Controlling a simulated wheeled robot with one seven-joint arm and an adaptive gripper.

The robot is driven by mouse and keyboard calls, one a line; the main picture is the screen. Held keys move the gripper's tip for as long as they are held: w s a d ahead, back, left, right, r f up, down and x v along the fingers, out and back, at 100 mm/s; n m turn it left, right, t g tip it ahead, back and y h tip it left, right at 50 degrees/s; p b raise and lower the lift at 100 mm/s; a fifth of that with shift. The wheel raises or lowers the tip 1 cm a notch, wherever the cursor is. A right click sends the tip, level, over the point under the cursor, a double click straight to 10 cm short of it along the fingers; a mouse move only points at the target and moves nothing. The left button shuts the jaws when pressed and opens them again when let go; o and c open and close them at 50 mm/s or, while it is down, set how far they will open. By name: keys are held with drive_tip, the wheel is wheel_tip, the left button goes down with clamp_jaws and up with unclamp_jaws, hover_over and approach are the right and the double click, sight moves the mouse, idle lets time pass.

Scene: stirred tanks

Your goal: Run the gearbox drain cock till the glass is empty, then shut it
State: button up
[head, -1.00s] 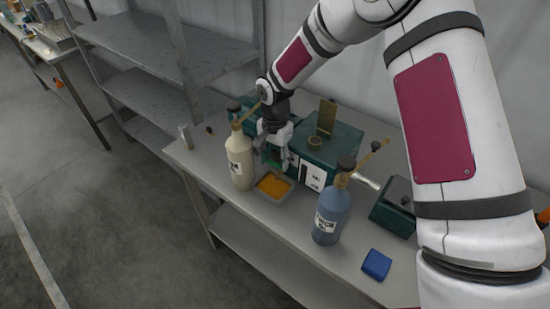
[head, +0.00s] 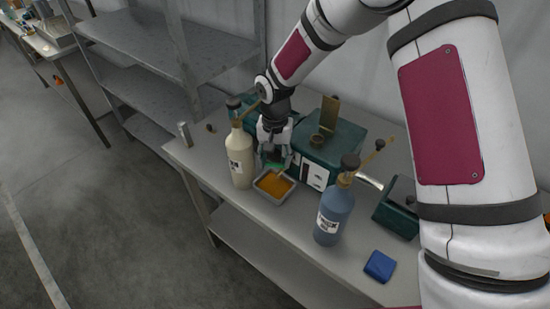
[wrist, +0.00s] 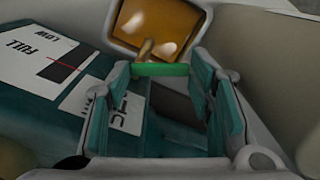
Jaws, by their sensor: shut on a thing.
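The teal gearbox (head: 330,150) stands on the bench, with a white label plate on its front. In the wrist view its sight glass (wrist: 62,70) sits beside the words FULL and LOW, with a red line across; I cannot make out the oil level. The drain cock's green handle (wrist: 160,70) lies across between my fingertips. My gripper (wrist: 165,95) is shut on it, and it also shows in the head view (head: 274,160). The cock's brass spout (wrist: 146,50) points over a grey tray (head: 282,201) holding amber oil (wrist: 158,25). I cannot tell whether oil is running.
A cream bottle (head: 239,160) stands close left of my gripper, and a blue bottle (head: 333,213) stands to the right; both have brass spouts. A blue block (head: 380,266) lies near the bench's front edge. A small dark green box (head: 397,207) is at right.

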drive_tip(key=o, duration=1.2)
drive_tip(key=shift+c, duration=0.2)
drive_tip(key=m, duration=0.2)
drive_tip(key=m+p, duration=0.1)
drive_tip(key=m, duration=0.1)
drive_tip(key=shift+w+d+m, duration=0.15)
drive_tip(key=shift+w+m, duration=0.2)
drive_tip(key=shift+m, duration=0.05)
wheel_tip(320, 180, up, 14)
drive_tip(key=b, duration=0.2)
drive_tip(key=s+d+r+n+t, duration=0.2)
drive_tip(key=s+d+r+n, duration=0.1)
drive_tip(key=s+d+r, duration=0.8)
drive_tip(key=shift+d+r+n+t+h+p, duration=0.15)
drive_tip(key=shift+r+n+t+h+p, duration=0.25)
drive_tip(key=shift+r, duration=1.3)
